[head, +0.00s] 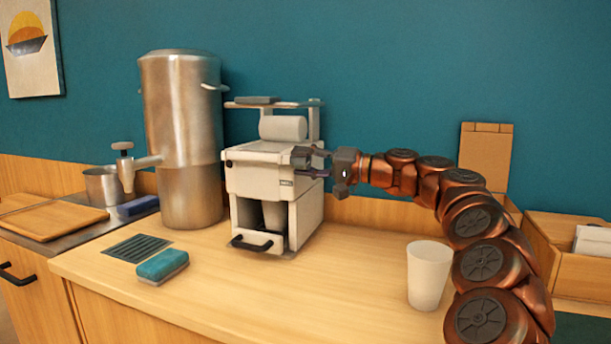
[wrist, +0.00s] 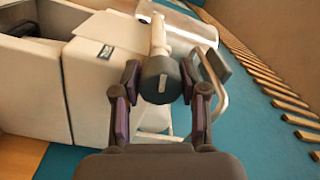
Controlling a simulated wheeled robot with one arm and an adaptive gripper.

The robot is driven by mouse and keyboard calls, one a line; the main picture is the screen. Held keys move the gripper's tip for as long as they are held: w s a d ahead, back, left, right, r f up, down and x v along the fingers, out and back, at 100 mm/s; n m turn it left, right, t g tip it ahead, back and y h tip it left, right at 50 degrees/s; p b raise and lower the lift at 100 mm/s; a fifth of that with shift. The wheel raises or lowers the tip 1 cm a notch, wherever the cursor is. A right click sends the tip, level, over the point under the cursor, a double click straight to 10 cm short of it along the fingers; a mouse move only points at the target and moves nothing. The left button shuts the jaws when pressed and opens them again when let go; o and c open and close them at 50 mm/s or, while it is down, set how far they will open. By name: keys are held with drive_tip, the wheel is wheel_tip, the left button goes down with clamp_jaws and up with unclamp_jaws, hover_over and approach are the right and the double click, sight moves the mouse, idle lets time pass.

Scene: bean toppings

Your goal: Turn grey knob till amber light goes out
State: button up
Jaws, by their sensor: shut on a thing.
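The white machine (head: 270,185) stands on the wooden counter against the teal wall. In the wrist view its white side (wrist: 105,75) fills the left part. In the head view my gripper (head: 308,162) reaches the machine's right side from the right and hides the knob there. I cannot make out an amber light in either view.
A tall steel urn (head: 182,135) stands just left of the machine. A white cup (head: 428,275) stands close to my arm at the right. A teal sponge (head: 162,266) and a dark grate (head: 137,248) lie at front left. The front middle counter is clear.

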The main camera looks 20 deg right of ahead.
drive_tip(key=shift+f+n+b, duration=0.15)
drive_tip(key=shift+n+b, duration=0.65)
drive_tip(key=shift+n, duration=0.3)
drive_tip(key=o, duration=1.1)
drive_tip(key=shift+o, duration=0.2)
drive_tip(key=shift+d, duration=0.1)
drive_tip(key=v, duration=1.1)
drive_tip(key=shift+s+d, duration=0.25)
drive_tip(key=shift+d, duration=0.05)
drive_tip(key=shift+a, duration=0.15)
